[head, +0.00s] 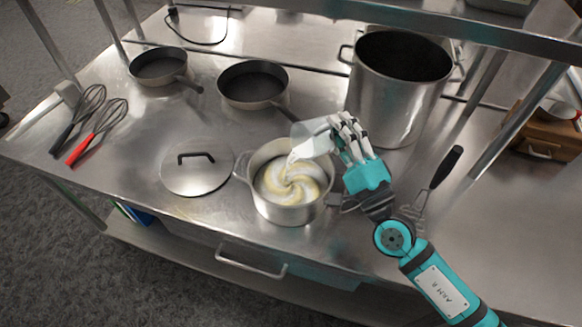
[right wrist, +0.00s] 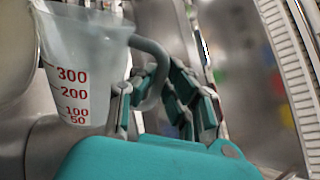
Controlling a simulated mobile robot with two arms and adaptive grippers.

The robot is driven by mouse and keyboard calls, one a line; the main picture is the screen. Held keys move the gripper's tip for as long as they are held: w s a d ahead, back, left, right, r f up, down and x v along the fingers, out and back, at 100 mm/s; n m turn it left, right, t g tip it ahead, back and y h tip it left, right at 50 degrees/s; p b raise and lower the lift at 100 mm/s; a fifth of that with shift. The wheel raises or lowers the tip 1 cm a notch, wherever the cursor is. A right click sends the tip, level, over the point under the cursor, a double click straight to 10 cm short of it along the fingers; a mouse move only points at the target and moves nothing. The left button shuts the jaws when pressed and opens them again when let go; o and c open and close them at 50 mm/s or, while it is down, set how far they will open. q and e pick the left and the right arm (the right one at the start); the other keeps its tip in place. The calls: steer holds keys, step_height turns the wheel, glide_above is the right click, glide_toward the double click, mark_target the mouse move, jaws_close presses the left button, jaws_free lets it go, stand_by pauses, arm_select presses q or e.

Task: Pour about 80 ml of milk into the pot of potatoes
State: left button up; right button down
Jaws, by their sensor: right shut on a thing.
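A small steel pot (head: 287,214) stands on the steel counter, with yellow mash and white milk in a swirl (head: 291,182) inside. My right gripper (head: 345,133) is shut on the handle of a clear measuring cup (head: 312,139). The cup is tilted, with its lip over the pot's far right rim and white liquid at the lip. In the right wrist view the cup (right wrist: 85,60) shows red marks from 50 to 300, and my fingers (right wrist: 165,95) are around its handle. The milk level in the cup is not clear. My left gripper is out of view.
A lid (head: 197,175) lies left of the pot. Two pans (head: 253,84) (head: 160,67) and a tall stockpot (head: 398,100) stand behind. A masher (head: 436,180) lies to the right, two whisks (head: 97,128) far left. A shelf rail (head: 420,18) crosses above.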

steer(key=shift+n, duration=0.3)
steer(key=w+d+m+h+p, duration=0.3)
steer(key=d+m+h, duration=0.1)
steer(key=m, duration=0.5)
steer(key=shift+w+d+f+m+p, duration=0.15)
steer(key=shift+d+f+m+p, duration=0.15)
steer(key=shift+d, duration=0.35)
steer(key=shift+r, duration=0.1)
stand_by(0.8)
